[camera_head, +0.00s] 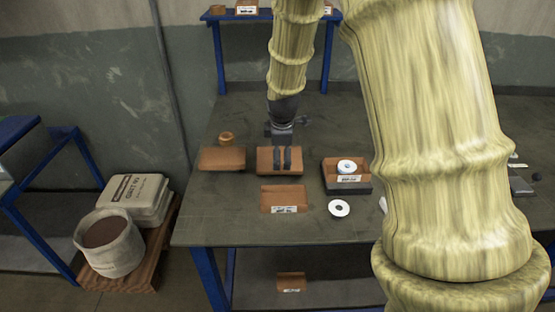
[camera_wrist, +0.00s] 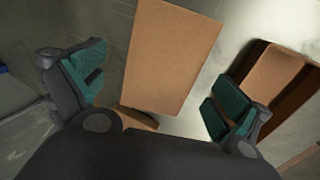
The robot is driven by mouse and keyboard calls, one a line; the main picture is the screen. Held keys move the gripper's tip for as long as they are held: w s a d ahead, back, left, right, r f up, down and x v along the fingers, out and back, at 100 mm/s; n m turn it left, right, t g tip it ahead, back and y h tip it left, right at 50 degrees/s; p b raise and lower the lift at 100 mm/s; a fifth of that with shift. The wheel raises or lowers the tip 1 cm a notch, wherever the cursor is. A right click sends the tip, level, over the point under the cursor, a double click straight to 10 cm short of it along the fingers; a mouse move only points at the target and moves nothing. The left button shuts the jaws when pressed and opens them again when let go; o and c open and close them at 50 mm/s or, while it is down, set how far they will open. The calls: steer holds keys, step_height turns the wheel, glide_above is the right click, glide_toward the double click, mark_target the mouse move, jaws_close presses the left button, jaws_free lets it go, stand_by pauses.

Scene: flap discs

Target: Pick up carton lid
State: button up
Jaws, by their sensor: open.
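A flat brown carton lid (camera_head: 265,155) lies on the table under my gripper (camera_head: 282,158). In the wrist view, a plain brown panel (camera_wrist: 170,60), which looks like this lid, shows between and beyond the fingers. My gripper (camera_wrist: 152,95) is open, with its two green-padded fingers wide apart and nothing held. In the head view the dark fingers overlap the lid; I cannot tell whether they touch it. A second flat brown piece (camera_head: 222,158) lies to the left. An open brown carton (camera_head: 284,194) with a white label stands in front of the lid.
A dark tray (camera_head: 347,188) to the right holds a labelled carton (camera_head: 328,166) with a white disc (camera_head: 347,166). Another white disc (camera_head: 339,208) lies nearby. A small round brown item (camera_head: 227,138) is behind left. The table's front left is clear.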

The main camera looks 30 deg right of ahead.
steer(key=shift+s+d+r, duration=0.1)
steer(key=shift+s, duration=0.35)
steer(key=shift+f+p, duration=0.3)
steer(key=shift+p, duration=0.05)
steer(key=w+f, duration=0.1)
steer(key=f, duration=0.2)
steer(key=shift+w+d, duration=0.1)
steer(key=shift+w, duration=0.3)
steer(key=shift+s+d+f+p, duration=0.1)
steer(key=shift+s+f+p, duration=0.05)
steer(key=shift+f+p, duration=0.2)
steer(key=shift+w+f, duration=0.1)
steer(key=shift+w, duration=0.1)
steer(key=shift+s, duration=0.1)
steer(key=c, duration=0.7)
